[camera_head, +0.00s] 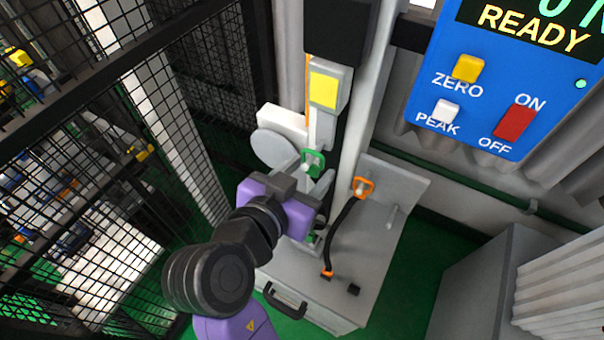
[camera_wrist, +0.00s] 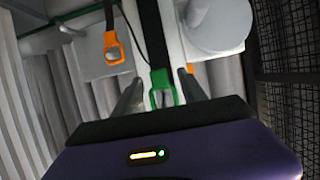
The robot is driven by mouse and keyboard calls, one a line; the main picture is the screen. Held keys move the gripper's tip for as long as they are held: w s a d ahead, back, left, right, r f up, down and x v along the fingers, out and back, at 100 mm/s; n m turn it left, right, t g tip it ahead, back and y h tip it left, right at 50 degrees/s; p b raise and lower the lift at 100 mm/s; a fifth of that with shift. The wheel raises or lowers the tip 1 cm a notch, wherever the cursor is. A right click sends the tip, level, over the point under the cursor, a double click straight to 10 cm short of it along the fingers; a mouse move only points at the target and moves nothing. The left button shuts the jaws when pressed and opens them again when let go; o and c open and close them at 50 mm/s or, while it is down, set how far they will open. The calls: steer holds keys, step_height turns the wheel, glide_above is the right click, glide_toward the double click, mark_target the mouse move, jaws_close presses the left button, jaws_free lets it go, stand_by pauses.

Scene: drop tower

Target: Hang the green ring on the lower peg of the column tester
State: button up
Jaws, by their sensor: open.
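The green ring (camera_head: 313,162) is at the front of the column tester (camera_head: 323,125), below its yellow-marked block. In the wrist view the ring (camera_wrist: 163,92) is at the end of a dark strap, between the fingers of my gripper (camera_wrist: 161,88). The fingers stand apart, one on each side; I cannot tell whether they touch it. In the head view my gripper (camera_head: 318,180) is just below the upper green ring. A second green piece (camera_head: 312,238) shows lower down, partly behind my gripper. The lower peg is not clearly visible.
An orange ring (camera_head: 364,187) hangs on a side plate right of the column, with a black strap down to an orange end (camera_head: 327,272). A bare peg (camera_head: 393,216) is beside it. A round grey disc (camera_head: 275,150) stands left. Mesh fencing (camera_head: 90,170) borders the left.

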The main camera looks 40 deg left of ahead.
jaws_close()
steer(key=c, duration=0.7)
jaws_free()
steer(key=shift+r+p, duration=0.3)
steer(key=shift+r, duration=0.15)
steer(key=shift+s+d+p, duration=0.15)
steer(key=shift+s+d, duration=0.05)
steer(key=shift+s, duration=0.75)
steer(key=shift+s+d+p, duration=0.1)
steer(key=shift+s+d, duration=0.15)
steer(key=shift+s, duration=0.65)
steer(key=shift+s+d+p, duration=0.15)
steer(key=shift+s+d, duration=0.05)
steer(key=shift+s, duration=0.75)
steer(key=shift+f, duration=0.15)
